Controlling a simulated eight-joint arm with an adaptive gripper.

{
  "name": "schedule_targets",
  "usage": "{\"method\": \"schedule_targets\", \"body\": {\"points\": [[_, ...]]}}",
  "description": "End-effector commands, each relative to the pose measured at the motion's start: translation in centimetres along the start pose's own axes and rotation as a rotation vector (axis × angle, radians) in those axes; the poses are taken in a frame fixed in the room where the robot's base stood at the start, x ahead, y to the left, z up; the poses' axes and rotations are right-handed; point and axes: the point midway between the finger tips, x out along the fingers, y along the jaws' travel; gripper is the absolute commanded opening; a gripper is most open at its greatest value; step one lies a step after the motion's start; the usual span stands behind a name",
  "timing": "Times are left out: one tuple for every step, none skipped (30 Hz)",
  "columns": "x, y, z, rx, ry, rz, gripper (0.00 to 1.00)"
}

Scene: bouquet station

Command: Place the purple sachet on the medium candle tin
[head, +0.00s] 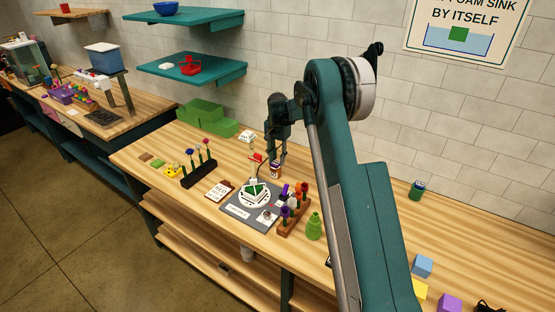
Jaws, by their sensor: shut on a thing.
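My gripper (275,150) points down over the middle of the table, toward the back. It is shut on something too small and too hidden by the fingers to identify. Right below the fingertips is a small dark container with a pale label (275,171), perhaps a candle tin; I cannot tell whether the held thing touches it. I cannot make out the purple sachet for certain. A purple block (449,303) lies at the lower right, far from my gripper. A dark green tin (417,190) with a pale label stands alone by the wall at the right.
A grey board (237,210) with a white round piece lies in front of my gripper. A wooden flower rack (292,222) and a green vase (314,227) stand right of it. A black flower rack (199,176) is left. Green blocks (205,115) stand at the back.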

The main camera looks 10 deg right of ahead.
Motion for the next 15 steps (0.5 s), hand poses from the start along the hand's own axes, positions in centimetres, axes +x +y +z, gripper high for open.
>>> {"method": "schedule_targets", "body": {"points": [[-0.01, 0.0, 0.0, 0.0, 0.0, 0.0, 0.2], [-0.02, 0.0, 0.0, 0.0, 0.0, 0.0, 0.2], [-0.02, 0.0, 0.0, 0.0, 0.0, 0.0, 0.2], [-0.02, 0.0, 0.0, 0.0, 0.0, 0.0, 0.2], [0.01, 0.0, 0.0, 0.0, 0.0, 0.0, 0.2], [0.09, 0.0, 0.0, 0.0, 0.0, 0.0, 0.2], [0.17, 0.0, 0.0, 0.0, 0.0, 0.0, 0.2], [0.25, 0.0, 0.0, 0.0, 0.0, 0.0, 0.2], [0.34, 0.0, 0.0, 0.0, 0.0, 0.0, 0.2], [0.35, 0.0, 0.0, 0.0, 0.0, 0.0, 0.28], [0.29, 0.0, 0.0, 0.0, 0.0, 0.0, 0.31], [0.27, 0.0, 0.0, 0.0, 0.0, 0.0, 0.37], [0.27, 0.0, 0.0, 0.0, 0.0, 0.0, 0.41], [0.26, 0.0, 0.0, 0.0, 0.0, 0.0, 0.41], [0.26, 0.0, 0.0, 0.0, 0.0, 0.0, 0.41]]}}
